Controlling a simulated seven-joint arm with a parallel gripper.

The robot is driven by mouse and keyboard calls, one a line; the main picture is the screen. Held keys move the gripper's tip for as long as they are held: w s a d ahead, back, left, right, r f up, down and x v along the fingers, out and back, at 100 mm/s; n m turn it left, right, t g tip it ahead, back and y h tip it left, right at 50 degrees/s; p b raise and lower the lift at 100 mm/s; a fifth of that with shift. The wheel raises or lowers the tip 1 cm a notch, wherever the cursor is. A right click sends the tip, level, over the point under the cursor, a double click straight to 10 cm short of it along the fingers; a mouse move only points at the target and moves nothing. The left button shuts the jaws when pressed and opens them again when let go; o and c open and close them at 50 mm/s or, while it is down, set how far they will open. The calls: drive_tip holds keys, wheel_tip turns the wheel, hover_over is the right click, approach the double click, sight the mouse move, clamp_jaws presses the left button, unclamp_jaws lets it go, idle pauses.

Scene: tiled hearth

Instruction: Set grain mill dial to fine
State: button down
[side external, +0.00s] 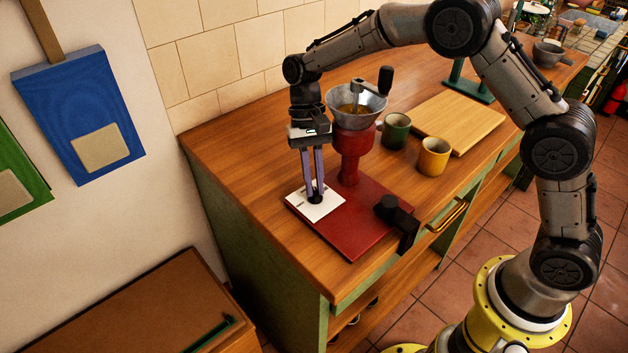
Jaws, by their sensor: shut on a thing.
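The red grain mill (352,145) stands on the wooden counter, with a metal hopper (343,98) holding grain and a crank with a black handle on top. Its flat red base (355,228) carries a white dial plate (327,211) at its left end. A small black dial knob (315,199) sits on the plate. My gripper (314,193) points straight down over the plate, its two purple fingers shut on the knob. The fingers partly hide the knob, and I cannot read any marks on the plate, so the setting is unclear.
A green mug (395,131) and a yellow mug (433,157) stand right of the mill, near a cutting board (458,123). A black clamp (396,215) is at the base's front edge. The counter (232,150) is clear left of the mill.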

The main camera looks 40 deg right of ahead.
drive_tip(key=c, duration=0.9)
unclamp_jaws()
